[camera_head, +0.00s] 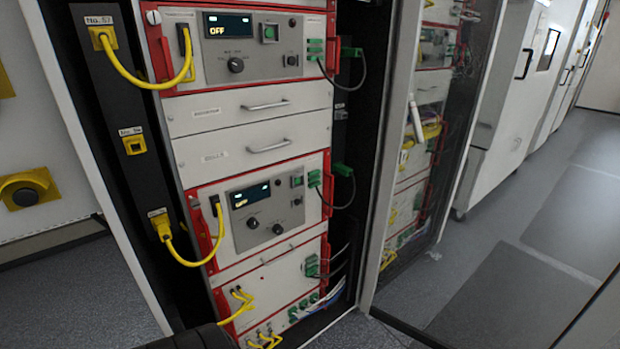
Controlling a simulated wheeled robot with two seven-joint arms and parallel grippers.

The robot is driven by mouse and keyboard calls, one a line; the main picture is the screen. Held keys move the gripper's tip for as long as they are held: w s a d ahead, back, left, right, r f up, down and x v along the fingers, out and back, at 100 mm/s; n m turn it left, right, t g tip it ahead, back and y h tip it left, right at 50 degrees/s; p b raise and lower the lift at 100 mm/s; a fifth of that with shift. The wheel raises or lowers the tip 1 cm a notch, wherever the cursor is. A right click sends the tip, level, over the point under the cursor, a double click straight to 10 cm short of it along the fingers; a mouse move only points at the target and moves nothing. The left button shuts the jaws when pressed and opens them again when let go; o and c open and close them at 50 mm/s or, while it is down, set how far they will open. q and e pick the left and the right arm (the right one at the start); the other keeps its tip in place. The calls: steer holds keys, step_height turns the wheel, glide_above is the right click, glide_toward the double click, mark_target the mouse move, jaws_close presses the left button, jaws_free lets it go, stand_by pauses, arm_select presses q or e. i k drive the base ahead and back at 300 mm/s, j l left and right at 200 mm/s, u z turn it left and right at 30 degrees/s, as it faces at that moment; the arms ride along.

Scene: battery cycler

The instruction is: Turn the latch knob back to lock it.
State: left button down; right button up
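I cannot tell for sure which part is the latch knob. A round silver fastener (152,17) sits at the upper left corner of the top red-framed module. A similar small pale part (194,203) shows on the left edge of the lower red-framed module. The upper module has a black dial (236,65) and a display reading OFF. The lower module has black dials (252,223) and a lit display. A yellow housing with a dark round knob (24,190) is on the wall panel at the left. Neither of my grippers shows clearly.
Yellow cables (140,82) loop from the dark side strip to the modules. Green connectors with dark cables (345,90) are on the right side. Drawers with handles (268,146) lie between the modules. A glass door (450,170) stands at the right. Grey floor (500,290) is clear there.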

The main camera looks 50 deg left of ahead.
mark_target(195, 203)
steer(key=u, duration=1.9)
